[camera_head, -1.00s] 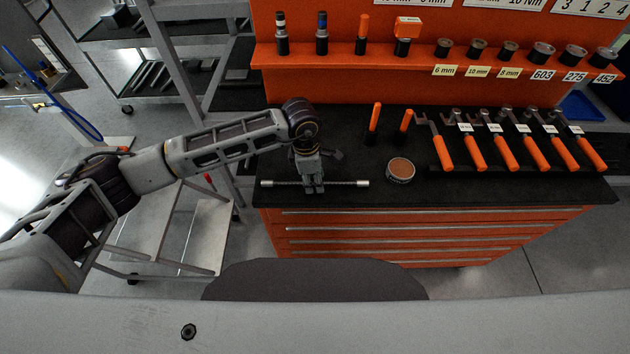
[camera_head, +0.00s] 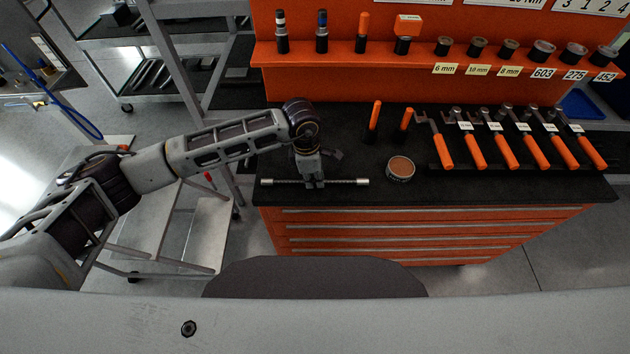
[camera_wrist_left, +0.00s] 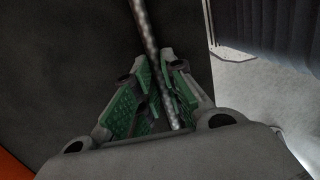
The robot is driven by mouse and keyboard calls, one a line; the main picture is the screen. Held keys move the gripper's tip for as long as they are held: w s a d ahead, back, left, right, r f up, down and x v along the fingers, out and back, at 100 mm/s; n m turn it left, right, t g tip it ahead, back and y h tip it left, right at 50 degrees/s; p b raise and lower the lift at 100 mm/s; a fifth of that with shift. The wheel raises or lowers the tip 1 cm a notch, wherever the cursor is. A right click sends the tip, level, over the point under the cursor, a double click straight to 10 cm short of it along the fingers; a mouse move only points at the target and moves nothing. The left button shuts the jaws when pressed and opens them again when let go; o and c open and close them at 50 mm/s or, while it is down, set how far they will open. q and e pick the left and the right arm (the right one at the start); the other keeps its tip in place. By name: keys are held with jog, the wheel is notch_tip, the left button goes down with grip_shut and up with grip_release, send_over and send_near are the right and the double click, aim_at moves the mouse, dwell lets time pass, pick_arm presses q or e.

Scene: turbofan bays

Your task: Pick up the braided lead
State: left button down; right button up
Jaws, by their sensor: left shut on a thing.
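The braided lead (camera_head: 340,181) is a thin grey rod-like cable with bright metal ends. It lies level along the front edge of the black bench top in the head view. My left gripper (camera_head: 315,184) points down at its middle and is shut on it. In the left wrist view the lead (camera_wrist_left: 146,32) runs down between the two green-padded fingers (camera_wrist_left: 168,105), which close around it. Whether the lead still touches the bench top cannot be told. My right gripper is not in view.
A round tin (camera_head: 400,169) stands right of the lead. Two orange-handled tools (camera_head: 374,120) stand behind it, and several orange-handled wrenches (camera_head: 505,142) lie to the right. An orange shelf (camera_head: 400,55) with sockets and spools runs along the back. A grey cart (camera_head: 190,230) stands at left.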

aim_at(314, 180)
pick_arm(q)
jog(key=shift+r, duration=0.1)
jog(key=shift+r, duration=0.4)
notch_tip(314, 180, up, 8)
jog(key=shift+f+b, duration=0.2)
jog(key=shift+b, duration=0.8)
jog(key=shift+r, duration=0.75)
